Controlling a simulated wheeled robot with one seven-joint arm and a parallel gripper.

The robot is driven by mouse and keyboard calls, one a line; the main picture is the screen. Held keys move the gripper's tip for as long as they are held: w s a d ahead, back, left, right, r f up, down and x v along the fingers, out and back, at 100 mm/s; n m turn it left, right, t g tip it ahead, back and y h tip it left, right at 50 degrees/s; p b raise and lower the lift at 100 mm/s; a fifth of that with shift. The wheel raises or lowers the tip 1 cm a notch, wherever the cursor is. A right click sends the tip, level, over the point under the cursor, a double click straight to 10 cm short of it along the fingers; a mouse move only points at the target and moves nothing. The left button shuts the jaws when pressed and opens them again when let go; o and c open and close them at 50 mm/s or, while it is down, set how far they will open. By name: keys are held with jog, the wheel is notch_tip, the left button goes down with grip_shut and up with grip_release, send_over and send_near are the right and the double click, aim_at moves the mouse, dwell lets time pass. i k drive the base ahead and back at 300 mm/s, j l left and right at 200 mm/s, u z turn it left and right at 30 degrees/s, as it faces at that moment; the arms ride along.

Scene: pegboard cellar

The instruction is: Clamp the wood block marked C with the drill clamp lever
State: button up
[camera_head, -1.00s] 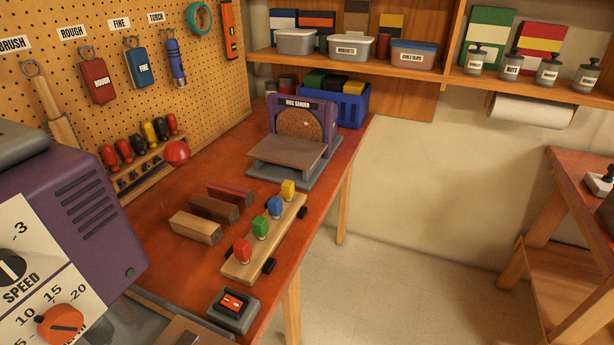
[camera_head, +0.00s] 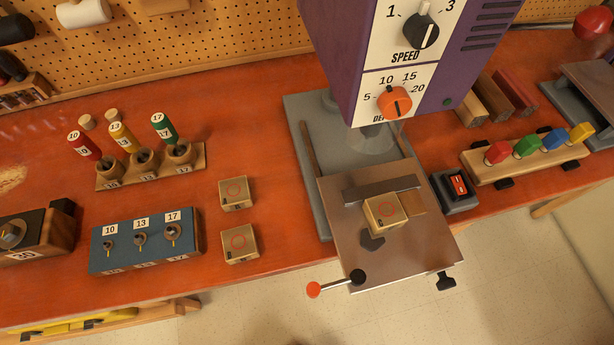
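A small wood block (camera_head: 384,210) with a red ring on top sits on the drill's brown metal table (camera_head: 345,243), against a dark fence bar (camera_head: 382,188). The mark on its front is too small to read surely. A dark clamp pad (camera_head: 371,241) lies just in front of the block; I cannot tell whether they touch. The clamp lever (camera_head: 336,284), with an orange-red knob (camera_head: 314,289) and a black hub (camera_head: 357,276), points left at the table's front edge. Two similar blocks (camera_head: 236,192) (camera_head: 240,243) lie on the bench to the left. My gripper is not in view.
The purple drill press (camera_head: 340,50) with its dials overhangs the block. A red switch box (camera_head: 456,187) and a peg board (camera_head: 530,160) stand at right. Open floor lies in front.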

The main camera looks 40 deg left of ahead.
aim_at(358, 278)
jog(key=u, duration=0.8)
